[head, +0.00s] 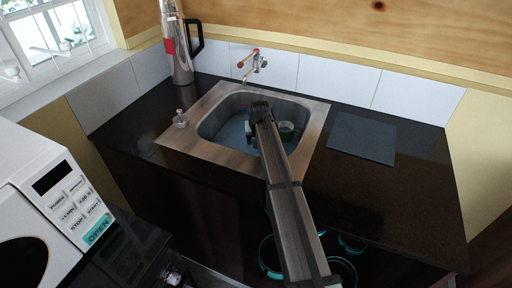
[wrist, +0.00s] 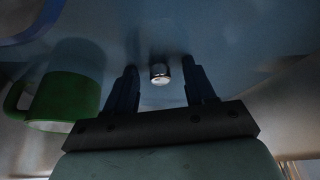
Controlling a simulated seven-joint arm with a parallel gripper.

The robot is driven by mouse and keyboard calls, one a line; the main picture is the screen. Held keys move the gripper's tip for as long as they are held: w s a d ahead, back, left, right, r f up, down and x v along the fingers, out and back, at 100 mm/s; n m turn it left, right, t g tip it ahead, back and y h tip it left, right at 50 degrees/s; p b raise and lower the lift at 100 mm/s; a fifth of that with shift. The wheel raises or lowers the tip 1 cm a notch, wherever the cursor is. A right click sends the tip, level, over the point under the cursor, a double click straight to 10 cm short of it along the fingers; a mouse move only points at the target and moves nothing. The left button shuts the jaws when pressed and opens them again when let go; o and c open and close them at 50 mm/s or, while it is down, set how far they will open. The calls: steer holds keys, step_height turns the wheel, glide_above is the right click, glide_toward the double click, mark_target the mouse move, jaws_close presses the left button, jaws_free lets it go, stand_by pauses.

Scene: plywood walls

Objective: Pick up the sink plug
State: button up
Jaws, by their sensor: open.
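A small shiny metal cylinder, which looks like the sink plug (wrist: 160,75), shows in the wrist view on the bluish-grey sink floor. My gripper (wrist: 160,68) is open, with one dark finger on each side of the plug. The fingers appear apart from it, and I cannot tell the remaining distance in depth. In the head view my arm reaches over the steel sink (head: 178,146) and its end is inside the basin. The plug is hidden there behind my arm.
A green mug (wrist: 65,97) lies left of my gripper in the wrist view and shows in the basin in the head view (head: 287,130). A tap (head: 254,63) stands behind the basin.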

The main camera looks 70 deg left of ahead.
steer(key=x, duration=0.2)
steer(key=shift+a+f, duration=0.15)
steer(key=shift+f, duration=0.05)
jaws_close()
stand_by(0.4)
